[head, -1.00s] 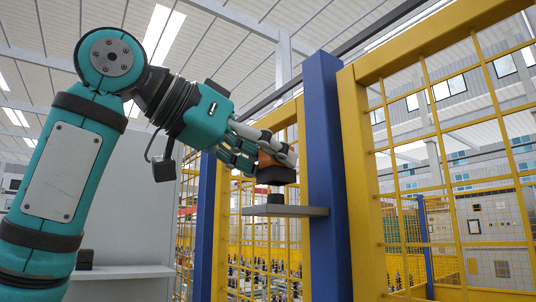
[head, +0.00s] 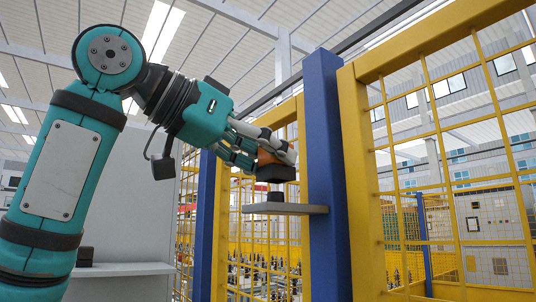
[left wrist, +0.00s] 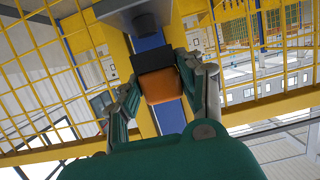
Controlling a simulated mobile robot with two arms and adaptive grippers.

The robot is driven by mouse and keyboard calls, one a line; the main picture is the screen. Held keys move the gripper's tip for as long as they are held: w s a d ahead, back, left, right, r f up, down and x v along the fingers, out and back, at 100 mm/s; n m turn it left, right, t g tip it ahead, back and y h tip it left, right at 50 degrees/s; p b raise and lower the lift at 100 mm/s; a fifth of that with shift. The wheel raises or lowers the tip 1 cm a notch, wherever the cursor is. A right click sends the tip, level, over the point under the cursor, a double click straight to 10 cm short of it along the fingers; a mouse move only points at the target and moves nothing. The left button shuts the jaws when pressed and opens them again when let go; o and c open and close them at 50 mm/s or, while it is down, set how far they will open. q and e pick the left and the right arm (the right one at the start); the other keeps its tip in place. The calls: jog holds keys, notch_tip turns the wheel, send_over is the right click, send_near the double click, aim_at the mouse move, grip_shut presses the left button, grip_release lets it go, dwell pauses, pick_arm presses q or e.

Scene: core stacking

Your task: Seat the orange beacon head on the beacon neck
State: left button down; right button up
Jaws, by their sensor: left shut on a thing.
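My left gripper (head: 268,152) is shut on the orange beacon head (head: 268,158), which has a black base (head: 276,173). The beacon neck (head: 275,196) is a short dark stub standing on a grey shelf (head: 258,209) fixed at the blue post. The head is held just above the neck, with a small gap between them in the head view. In the left wrist view the orange head (left wrist: 161,86) sits between both fingers, its black base (left wrist: 152,60) facing the neck (left wrist: 145,24). My right gripper is not in view.
A blue post (head: 326,170) stands right beside the shelf. Yellow mesh fence panels (head: 360,170) stand on both sides of it. A pale cabinet with a ledge (head: 125,269) stands at the left, with a small dark object (head: 85,256) on it.

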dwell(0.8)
pick_arm(q)
jog(key=shift+f+b, duration=0.3)
jog(key=shift+f, duration=0.35)
jog(key=shift+f+b, duration=0.65)
jog(key=shift+f, duration=0.2)
jog(key=c, duration=0.7)
grip_release()
jog(key=shift+r, duration=0.1)
jog(key=shift+c, duration=0.2)
jog(key=v, duration=1.2)
